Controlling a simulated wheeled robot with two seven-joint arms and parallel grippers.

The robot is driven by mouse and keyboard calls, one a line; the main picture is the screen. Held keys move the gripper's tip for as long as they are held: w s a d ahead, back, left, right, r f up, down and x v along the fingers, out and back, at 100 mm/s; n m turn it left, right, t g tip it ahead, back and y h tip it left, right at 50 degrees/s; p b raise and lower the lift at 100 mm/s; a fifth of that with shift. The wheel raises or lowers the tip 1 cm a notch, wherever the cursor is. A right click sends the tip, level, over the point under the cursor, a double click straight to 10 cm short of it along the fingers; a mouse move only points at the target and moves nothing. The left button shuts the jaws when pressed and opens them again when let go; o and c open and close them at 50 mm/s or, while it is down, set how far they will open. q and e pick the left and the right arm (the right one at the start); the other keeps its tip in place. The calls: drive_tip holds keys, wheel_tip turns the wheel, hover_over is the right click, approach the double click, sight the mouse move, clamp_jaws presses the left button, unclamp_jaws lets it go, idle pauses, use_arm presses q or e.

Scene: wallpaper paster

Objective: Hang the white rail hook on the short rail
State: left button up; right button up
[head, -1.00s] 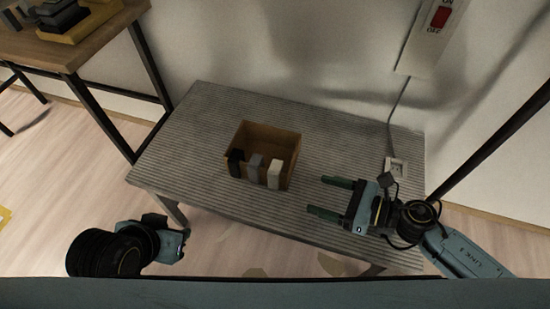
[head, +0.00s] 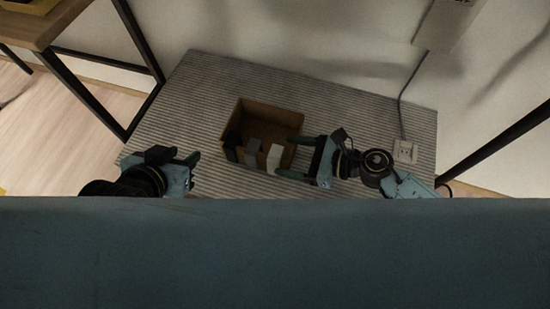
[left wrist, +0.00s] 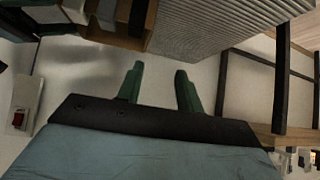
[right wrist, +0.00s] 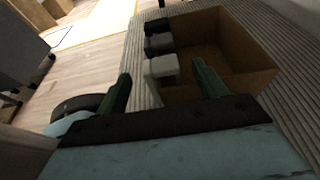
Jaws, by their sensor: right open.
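The white rail hook (head: 274,158) stands at the right of a row in a brown box, beside a grey one (head: 253,150) and a black one (head: 233,145). My right gripper (head: 288,157) is open at the box's right side, close to the white hook. In the right wrist view the white hook (right wrist: 163,67) shows between the spread fingers, not gripped. My left gripper (head: 192,172) is left of the box; the left wrist view shows its fingers (left wrist: 160,70) apart and empty. I cannot make out the short rail.
The open brown box (head: 270,113) stands on a ridged grey table (head: 330,95). A wall socket (head: 405,151) with a cable is at the table's right. A wooden table (head: 45,25) stands at the upper left. The grey table is clear behind the box.

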sight(279, 154)
drive_tip(key=x, duration=0.4)
drive_tip(key=shift+w+a+b, duration=0.1)
drive_tip(key=shift+a+b, duration=0.15)
drive_tip(key=shift+b, duration=0.1)
use_arm(q)
drive_tip(key=shift+w+d+r+t+h, duration=0.15)
drive_tip(key=shift+w+d+r+t, duration=0.15)
drive_tip(key=shift+w+r+t, duration=0.35)
drive_tip(key=shift+w+d+r+t+h, duration=0.15)
drive_tip(key=shift+w+d+r+t, duration=0.15)
drive_tip(key=shift+w+r+t, duration=0.3)
use_arm(e)
drive_tip(key=shift+c, duration=0.3)
drive_tip(key=c, duration=1)
